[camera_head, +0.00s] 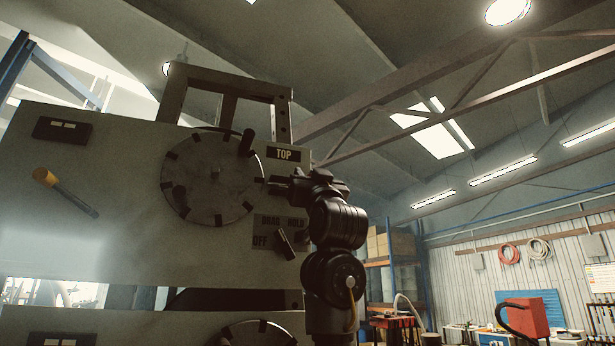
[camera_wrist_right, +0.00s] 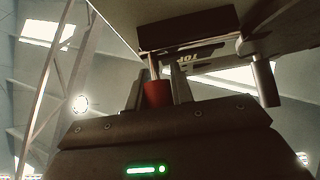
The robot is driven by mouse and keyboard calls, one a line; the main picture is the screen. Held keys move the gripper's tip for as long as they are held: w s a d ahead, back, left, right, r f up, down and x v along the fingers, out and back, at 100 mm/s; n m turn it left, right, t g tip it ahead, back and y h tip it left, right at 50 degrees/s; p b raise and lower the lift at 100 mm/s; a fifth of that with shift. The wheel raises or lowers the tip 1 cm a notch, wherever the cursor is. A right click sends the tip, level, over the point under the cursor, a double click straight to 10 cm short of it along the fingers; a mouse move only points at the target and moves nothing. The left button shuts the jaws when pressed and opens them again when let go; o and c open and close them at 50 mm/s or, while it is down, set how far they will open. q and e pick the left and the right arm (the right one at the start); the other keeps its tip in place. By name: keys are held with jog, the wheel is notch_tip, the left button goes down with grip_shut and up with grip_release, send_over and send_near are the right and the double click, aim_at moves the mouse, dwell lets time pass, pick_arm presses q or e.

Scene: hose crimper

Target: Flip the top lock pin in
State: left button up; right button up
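The top lock pin (camera_wrist_right: 157,95) shows in the right wrist view as a red knob on a thin metal shaft running up to a dark block. My right gripper (camera_wrist_right: 158,88) has one finger on each side of the red knob. The fingers look closed against it with no clear gap. In the head view my right gripper (camera_head: 276,185) is at the machine's front panel, just under the TOP label (camera_head: 284,154) and right of the round dial (camera_head: 212,177). The pin itself is not clearly visible there. My left gripper is not in view.
A black knob handle (camera_head: 247,141) sticks out from the dial's upper right. A black selector lever (camera_head: 286,244) near OFF lies below my right gripper. A yellow-tipped rod (camera_head: 62,190) projects at the left of the panel. Right of my arm the near space is open.

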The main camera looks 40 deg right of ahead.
grip_shut()
jog(key=shift+a, duration=0.25)
jog(key=shift+w+a+b, duration=0.2)
jog(key=shift+w+a, duration=0.05)
jog(key=shift+a, duration=0.4)
jog(key=shift+w+a+b, duration=0.2)
jog(key=shift+w+a, duration=0.05)
jog(key=shift+a, duration=0.35)
